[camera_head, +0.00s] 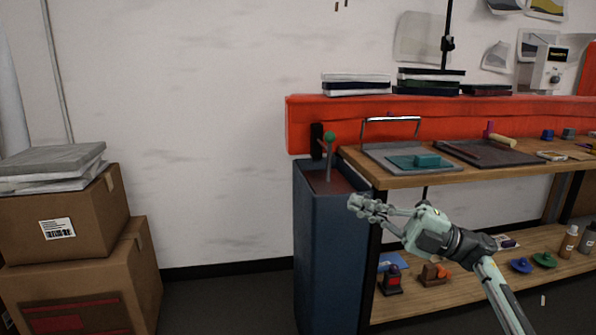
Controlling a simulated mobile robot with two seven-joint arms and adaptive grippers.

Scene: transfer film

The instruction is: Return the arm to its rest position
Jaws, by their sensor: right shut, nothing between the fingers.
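My right gripper (362,207) is in the camera_head view, right of the middle, with its arm coming in from the lower right. Its fingers are together and hold nothing. It hangs in front of the blue cabinet (328,250) and the left end of the workbench, below the bench top's level in the picture. My left gripper is not in view.
A lower shelf (400,305) holds bottles and stamps. Cardboard boxes (75,270) stand at left. The floor between is clear.

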